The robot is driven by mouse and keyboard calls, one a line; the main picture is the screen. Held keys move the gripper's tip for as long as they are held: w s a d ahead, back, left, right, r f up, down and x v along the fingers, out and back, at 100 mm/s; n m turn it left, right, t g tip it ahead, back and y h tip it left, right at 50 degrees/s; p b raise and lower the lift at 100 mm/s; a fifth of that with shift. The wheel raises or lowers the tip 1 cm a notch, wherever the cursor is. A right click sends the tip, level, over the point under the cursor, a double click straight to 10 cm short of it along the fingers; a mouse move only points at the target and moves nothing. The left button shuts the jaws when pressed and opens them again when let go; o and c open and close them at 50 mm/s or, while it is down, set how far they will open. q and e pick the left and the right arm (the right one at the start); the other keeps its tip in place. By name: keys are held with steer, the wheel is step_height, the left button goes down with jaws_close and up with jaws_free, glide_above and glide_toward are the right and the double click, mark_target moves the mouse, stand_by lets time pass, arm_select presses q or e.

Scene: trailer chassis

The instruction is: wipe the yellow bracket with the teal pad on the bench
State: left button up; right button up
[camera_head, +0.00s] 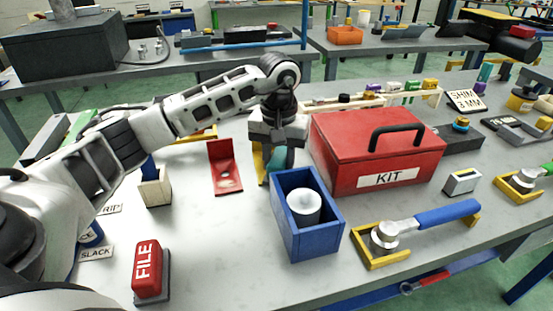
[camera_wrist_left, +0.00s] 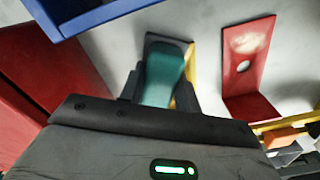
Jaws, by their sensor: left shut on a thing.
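My left gripper (camera_head: 275,150) points down at the bench between the red bracket and the blue bin. It is shut on the teal pad (camera_head: 280,160), which shows between the fingers in the left wrist view (camera_wrist_left: 164,78). The yellow bracket (camera_head: 258,165) stands right beside the pad, and a yellow strip of it shows there in the wrist view (camera_wrist_left: 191,62). Pad and bracket are very close; I cannot tell whether they touch. The gripper and pad hide much of the bracket. My right gripper is not in view.
A red bracket (camera_head: 224,168) with a pale smudge stands left of the gripper. A blue bin (camera_head: 312,246) holding a white roll is just in front. A red KIT box (camera_head: 375,150) stands close at right. Bare bench (camera_head: 215,235) lies front left.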

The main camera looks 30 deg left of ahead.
arm_select(q)
steer(key=shift+r+p, duration=1.55)
steer(key=shift+r, duration=0.5)
steer(key=shift+r+p, duration=0.45)
steer(key=shift+r, duration=0.35)
steer(key=shift+r+p, duration=0.95)
steer(key=shift+r, duration=0.55)
